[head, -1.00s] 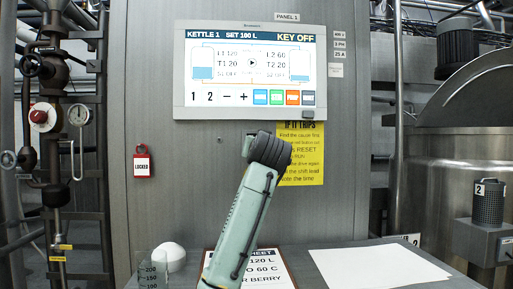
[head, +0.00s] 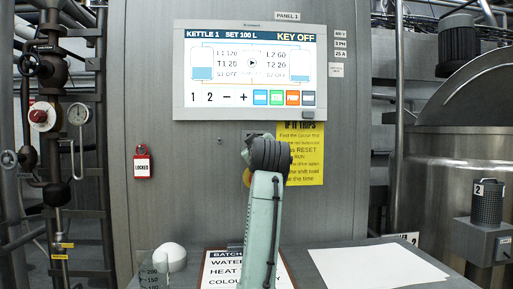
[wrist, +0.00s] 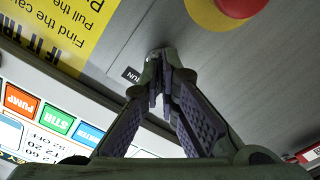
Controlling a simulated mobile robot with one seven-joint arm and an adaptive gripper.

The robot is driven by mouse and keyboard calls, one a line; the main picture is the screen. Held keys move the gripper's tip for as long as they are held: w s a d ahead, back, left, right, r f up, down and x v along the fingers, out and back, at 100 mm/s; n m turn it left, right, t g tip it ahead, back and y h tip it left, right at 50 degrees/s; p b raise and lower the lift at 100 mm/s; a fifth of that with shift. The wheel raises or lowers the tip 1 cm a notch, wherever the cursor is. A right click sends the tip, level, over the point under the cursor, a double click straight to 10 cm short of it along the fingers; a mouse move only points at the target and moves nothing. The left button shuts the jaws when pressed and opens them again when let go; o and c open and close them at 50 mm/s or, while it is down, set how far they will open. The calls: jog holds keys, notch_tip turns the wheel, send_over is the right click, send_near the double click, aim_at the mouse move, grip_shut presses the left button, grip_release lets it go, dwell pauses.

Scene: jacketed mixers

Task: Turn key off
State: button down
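The wall panel's screen (head: 250,70) reads KETTLE 1, SET 100 L, KEY OFF. My gripper (wrist: 160,78) points at the grey panel face below the screen, its fingertips drawn together. A small dark label ending in UN (wrist: 132,75) sits right beside the fingertips in the wrist view. No key shows; the fingers cover the spot beside that label, so I cannot see whether anything is between them. In the head view my gripper (head: 247,150) is mostly hidden behind my wrist.
A red stop button on a yellow base (wrist: 226,8) is close to my fingertips. A yellow notice (head: 303,155) is right of my wrist. A red LOCKED tag (head: 142,164) hangs at left. A ledge below holds a batch sheet (head: 220,268), white paper (head: 375,268) and a white dome (head: 170,257).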

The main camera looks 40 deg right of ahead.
jog(key=shift+r+n, duration=0.1)
jog(key=shift+n, duration=0.5)
jog(key=c, duration=1.8)
grip_release()
jog(key=shift+c, duration=0.2)
jog(key=v, duration=1.2)
jog(key=shift+a, duration=0.1)
